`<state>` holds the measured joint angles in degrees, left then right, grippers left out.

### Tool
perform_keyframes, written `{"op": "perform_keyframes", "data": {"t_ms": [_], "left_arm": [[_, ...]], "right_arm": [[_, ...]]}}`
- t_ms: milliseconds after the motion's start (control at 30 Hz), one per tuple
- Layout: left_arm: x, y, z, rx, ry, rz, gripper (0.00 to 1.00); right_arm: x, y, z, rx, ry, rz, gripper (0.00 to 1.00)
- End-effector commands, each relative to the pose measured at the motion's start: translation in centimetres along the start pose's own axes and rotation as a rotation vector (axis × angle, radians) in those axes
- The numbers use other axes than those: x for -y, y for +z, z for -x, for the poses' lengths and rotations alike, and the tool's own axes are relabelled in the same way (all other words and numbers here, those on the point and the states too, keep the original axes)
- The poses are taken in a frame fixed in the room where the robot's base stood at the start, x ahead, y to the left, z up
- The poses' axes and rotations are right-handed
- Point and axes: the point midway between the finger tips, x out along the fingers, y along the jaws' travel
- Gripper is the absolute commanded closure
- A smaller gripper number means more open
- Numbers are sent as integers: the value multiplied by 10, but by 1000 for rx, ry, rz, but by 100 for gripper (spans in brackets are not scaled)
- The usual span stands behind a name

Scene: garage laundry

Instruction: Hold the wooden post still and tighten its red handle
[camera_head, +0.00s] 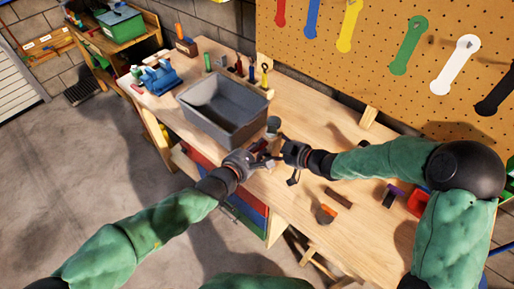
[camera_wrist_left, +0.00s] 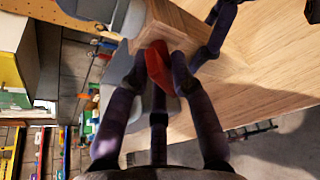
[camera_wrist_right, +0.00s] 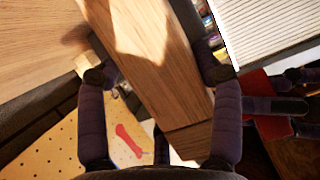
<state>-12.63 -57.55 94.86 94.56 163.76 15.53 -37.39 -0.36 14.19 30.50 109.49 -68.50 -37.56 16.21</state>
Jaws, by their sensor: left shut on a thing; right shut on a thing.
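The wooden post (camera_wrist_right: 155,75) runs between the fingers of my right gripper (camera_wrist_right: 160,78) in the right wrist view. That gripper is shut on the post. The post also shows in the left wrist view (camera_wrist_left: 182,25), with the red handle (camera_wrist_left: 162,66) at its end. My left gripper (camera_wrist_left: 156,75) is shut on the red handle, with a finger on each side of it.
A grey bin (camera_head: 222,110) stands on the workbench (camera_head: 320,150) just behind my left gripper. A blue vise (camera_head: 160,77) is at the far left. An orange-handled tool (camera_head: 326,214) and brown block (camera_head: 338,198) lie to the right.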

Motion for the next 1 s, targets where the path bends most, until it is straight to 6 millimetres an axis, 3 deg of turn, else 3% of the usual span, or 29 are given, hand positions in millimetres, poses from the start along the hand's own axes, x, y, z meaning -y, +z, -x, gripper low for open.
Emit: {"op": "perform_keyframes", "data": {"t_ms": [400,433,467,833,1000], "left_arm": [[2,-3,0,-6,-4,-1,100],[2,-3,0,-7,-4,-1,68],[2,-3,0,-7,-4,-1,60],[0,-1,1,-3,0,-1,60],[-1,-1,12,-2,1,0,60]], "right_arm": [[-1,0,0,0,1,3,79],[-1,0,0,0,1,3,79],[-1,0,0,0,1,3,79],[-1,0,0,0,1,2,79],[-1,0,0,0,1,2,79]]}}
